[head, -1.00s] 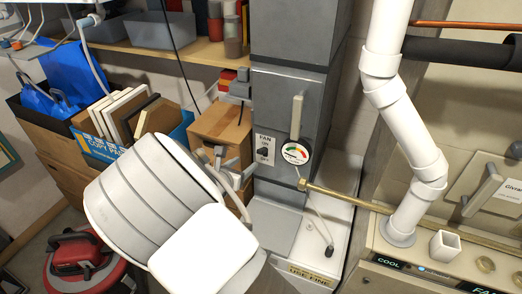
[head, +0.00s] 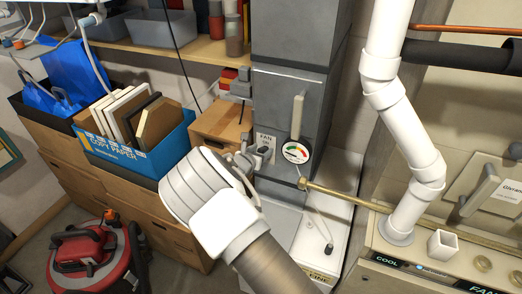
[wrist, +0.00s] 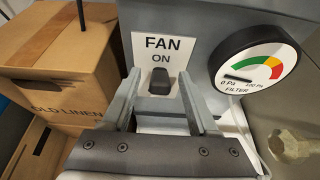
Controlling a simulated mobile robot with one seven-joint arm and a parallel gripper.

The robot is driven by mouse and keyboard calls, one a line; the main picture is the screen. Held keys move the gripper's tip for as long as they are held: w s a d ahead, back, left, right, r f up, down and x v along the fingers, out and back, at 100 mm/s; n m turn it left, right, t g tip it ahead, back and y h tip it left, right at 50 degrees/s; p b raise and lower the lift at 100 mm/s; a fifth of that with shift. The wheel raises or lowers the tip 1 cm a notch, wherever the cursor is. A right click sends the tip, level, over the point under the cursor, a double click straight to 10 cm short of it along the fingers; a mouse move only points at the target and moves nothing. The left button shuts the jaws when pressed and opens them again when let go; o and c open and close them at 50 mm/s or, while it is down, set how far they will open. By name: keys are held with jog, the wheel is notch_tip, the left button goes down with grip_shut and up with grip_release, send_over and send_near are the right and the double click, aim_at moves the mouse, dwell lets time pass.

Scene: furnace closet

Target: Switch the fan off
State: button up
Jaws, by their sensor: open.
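The fan switch (wrist: 160,82) is a small black toggle on a white plate (wrist: 163,47) marked FAN and ON, fixed to the grey furnace cabinet. In the wrist view the toggle sits between my two fingers, near their tips; I cannot tell whether they touch it. The lower part of the plate is hidden by my gripper. My gripper (wrist: 162,105) is open and points at the plate. In the head view the plate (head: 265,142) is partly covered by my gripper (head: 247,157), which is just in front of it.
A round filter gauge (head: 296,152) is right of the switch, with a brass pipe (head: 350,198) below it. A cardboard box (wrist: 65,60) stands close on the left. A white pipe (head: 385,110) rises at the right. A blue paper box (head: 140,155) is further left.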

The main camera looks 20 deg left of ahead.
grip_shut()
jog(key=shift+f+b, duration=0.15)
jog(key=shift+b, duration=0.2)
jog(key=t+b, duration=0.1)
jog(key=b, duration=0.2)
jog(key=f+t+b, duration=0.1)
jog(key=b, duration=0.2)
jog(key=shift+s+f, duration=0.25)
notch_tip(320, 180, down, 3)
jog(key=t+b, duration=1)
jog(key=b, duration=0.6)
jog(key=shift+w+f+h, duration=0.1)
jog(key=shift+h, duration=0.3)
jog(key=shift+b, duration=0.4)
